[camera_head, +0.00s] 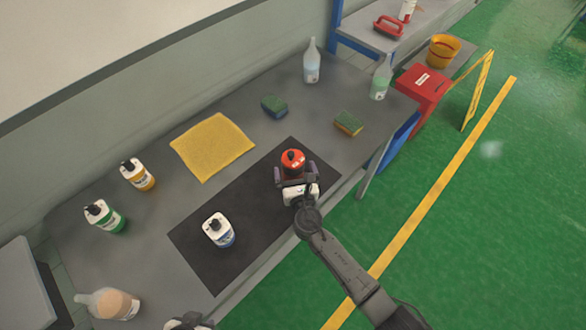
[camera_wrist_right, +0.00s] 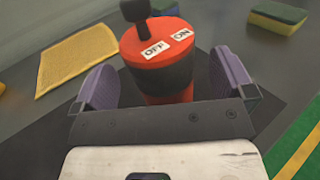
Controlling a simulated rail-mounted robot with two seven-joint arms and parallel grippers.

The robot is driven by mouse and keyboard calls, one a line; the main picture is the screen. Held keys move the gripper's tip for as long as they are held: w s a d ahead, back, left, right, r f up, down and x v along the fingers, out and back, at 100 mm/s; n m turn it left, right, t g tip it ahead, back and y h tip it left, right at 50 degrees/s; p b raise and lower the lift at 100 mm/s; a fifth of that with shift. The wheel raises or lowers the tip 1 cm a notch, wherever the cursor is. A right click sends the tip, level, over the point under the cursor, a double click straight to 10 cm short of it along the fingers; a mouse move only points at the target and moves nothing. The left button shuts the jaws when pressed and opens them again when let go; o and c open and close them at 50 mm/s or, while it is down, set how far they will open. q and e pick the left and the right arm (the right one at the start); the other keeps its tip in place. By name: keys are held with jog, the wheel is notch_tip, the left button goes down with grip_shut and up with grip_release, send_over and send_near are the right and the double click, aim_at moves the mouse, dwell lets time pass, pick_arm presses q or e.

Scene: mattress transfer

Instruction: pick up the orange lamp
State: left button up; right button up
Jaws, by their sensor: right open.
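The orange lamp (camera_head: 292,160) is a red-orange cylinder with a dark band and a black knob on top. It stands upright on the black mat (camera_head: 245,205). In the right wrist view the lamp (camera_wrist_right: 158,45) shows OFF and ON labels. My right gripper (camera_head: 294,174) is open, with one purple finger on each side of the lamp. In the wrist view a gap shows between the lamp and each finger. My left gripper (camera_head: 188,323) is only partly in view at the bottom edge; its fingers cannot be made out.
A white bottle (camera_head: 219,231) stands on the mat left of the lamp. A yellow cloth (camera_head: 212,146), two sponges (camera_head: 348,123) (camera_head: 274,106) and several bottles lie or stand around the grey table. A red box (camera_head: 424,88) is beyond its right end.

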jog(key=shift+w+a, duration=0.2)
jog(key=shift+w, duration=0.85)
jog(key=c, duration=1.2)
